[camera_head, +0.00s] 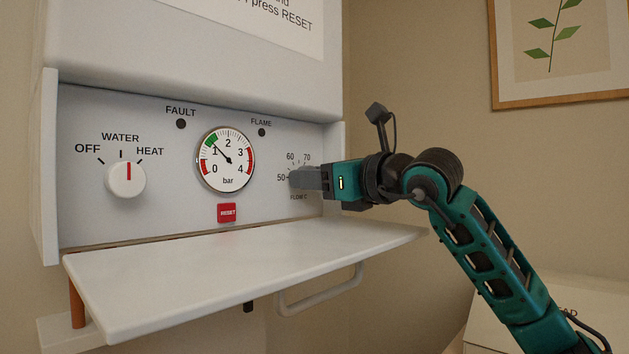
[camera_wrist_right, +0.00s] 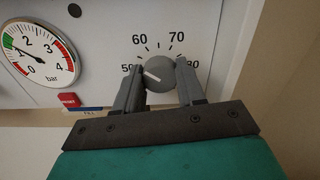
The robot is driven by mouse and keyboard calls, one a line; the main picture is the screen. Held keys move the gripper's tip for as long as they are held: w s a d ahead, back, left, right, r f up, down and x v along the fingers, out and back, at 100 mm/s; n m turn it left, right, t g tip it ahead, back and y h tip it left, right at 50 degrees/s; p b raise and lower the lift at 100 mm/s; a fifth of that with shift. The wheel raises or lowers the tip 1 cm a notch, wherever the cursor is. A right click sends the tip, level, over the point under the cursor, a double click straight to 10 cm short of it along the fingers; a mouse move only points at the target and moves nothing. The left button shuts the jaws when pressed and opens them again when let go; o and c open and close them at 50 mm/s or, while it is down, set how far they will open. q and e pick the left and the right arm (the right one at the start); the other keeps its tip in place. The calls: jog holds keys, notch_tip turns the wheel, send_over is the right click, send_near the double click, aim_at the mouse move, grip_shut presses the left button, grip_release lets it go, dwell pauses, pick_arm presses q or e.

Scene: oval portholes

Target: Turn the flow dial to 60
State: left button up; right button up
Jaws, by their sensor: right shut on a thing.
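The flow dial (camera_wrist_right: 162,82) is a round grey knob on the white panel. In the right wrist view its white pointer line points left and slightly up, close to the 50 mark. The 60 stands above it to the left, the 70 above to the right and the 80 at the right. My right gripper (camera_wrist_right: 160,88) is shut on the dial, one finger on each side. In the head view my right gripper (camera_head: 296,178) covers the dial and part of its scale. My left gripper is in neither view.
A pressure gauge (camera_head: 226,159) reads a little above 1 bar, with a red RESET button (camera_head: 227,213) below. A lowered white flap (camera_head: 220,275) juts out under the panel.

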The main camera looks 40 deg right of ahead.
jog(key=shift+m, duration=2.1)
jog(key=o, duration=1)
jog(key=shift+o, duration=0.2)
jog(key=shift+s+b, duration=0.15)
jog(key=shift+b, duration=0.2)
